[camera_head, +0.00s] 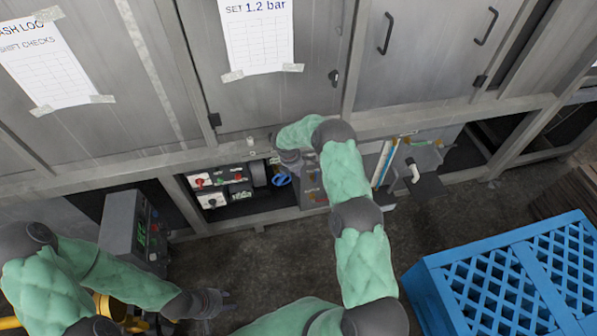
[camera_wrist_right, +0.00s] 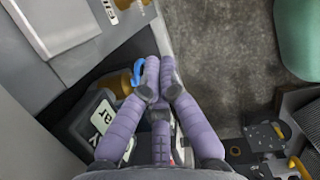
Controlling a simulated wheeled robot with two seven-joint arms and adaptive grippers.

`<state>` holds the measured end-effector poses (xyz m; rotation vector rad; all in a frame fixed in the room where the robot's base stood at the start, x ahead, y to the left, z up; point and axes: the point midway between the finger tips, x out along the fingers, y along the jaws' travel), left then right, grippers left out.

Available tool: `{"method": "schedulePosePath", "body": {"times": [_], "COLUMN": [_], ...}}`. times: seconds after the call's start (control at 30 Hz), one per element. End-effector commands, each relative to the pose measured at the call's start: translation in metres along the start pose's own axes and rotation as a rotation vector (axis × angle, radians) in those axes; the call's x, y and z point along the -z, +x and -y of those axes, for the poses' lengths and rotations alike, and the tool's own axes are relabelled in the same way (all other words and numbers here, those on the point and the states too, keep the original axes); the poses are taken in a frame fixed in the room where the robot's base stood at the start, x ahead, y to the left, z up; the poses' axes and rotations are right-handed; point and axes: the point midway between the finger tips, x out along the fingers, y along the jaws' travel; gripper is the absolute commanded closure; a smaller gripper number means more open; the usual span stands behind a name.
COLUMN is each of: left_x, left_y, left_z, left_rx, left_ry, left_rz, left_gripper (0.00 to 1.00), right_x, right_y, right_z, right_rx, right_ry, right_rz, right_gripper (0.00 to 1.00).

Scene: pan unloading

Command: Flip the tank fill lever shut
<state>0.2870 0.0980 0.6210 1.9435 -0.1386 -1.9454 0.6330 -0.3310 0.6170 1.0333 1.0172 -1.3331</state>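A small blue lever (camera_wrist_right: 137,72) with a brass-coloured body (camera_wrist_right: 120,84) shows in the right wrist view, just left of my right gripper's fingertips. In the head view a blue handle (camera_head: 281,180) sits in the low recess; it is probably the same part. No label names it the tank fill lever. My right gripper (camera_wrist_right: 159,72) has its purple fingers drawn together, with nothing visible between them. Its tips are beside the lever; whether they touch it I cannot tell. In the head view my right arm hides most of this gripper. My left gripper (camera_head: 222,303) is low at left, away from the recess.
A control panel with red and green knobs (camera_head: 217,178) is left of the blue handle. A grey box with a green display (camera_head: 130,225) stands at left. A blue crate (camera_head: 440,285) is at lower right. Cabinet doors (camera_head: 425,50) are above; open floor lies in front.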

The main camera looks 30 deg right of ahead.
Motion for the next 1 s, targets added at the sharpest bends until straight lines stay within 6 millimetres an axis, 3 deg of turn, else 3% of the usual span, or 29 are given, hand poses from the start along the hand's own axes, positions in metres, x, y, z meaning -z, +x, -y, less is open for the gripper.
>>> {"method": "schedulePosePath", "body": {"times": [0.03, 0.33, 0.4, 0.6, 1.0], "left_x": [0.0, 0.001, 0.001, 0.001, 0.001], "left_y": [0.006, 0.024, 0.027, 0.032, 0.033], "left_z": [0.002, 0.009, 0.01, 0.011, 0.012], "left_rx": [0.0, 0.0, 0.0, 0.0, 0.0], "left_ry": [0.0, 0.0, 0.0, 0.0, 0.0], "left_rz": [0.0, 0.0, 0.0, 0.0, 0.0], "left_gripper": [0.6, 0.6, 0.6, 0.6, 0.6], "right_x": [0.001, 0.002, -0.013, -0.032, -0.038], "right_y": [0.014, 0.069, 0.068, 0.072, 0.072], "right_z": [0.001, 0.001, -0.001, 0.0, 0.0], "right_rx": [0.002, 0.001, -0.003, 0.0, -0.001], "right_ry": [0.0, 0.001, 0.005, 0.002, 0.001], "right_rz": [0.0, -0.001, 0.001, -0.001, -0.001], "right_gripper": [1.0, 1.0, 1.0, 1.0, 1.0]}}
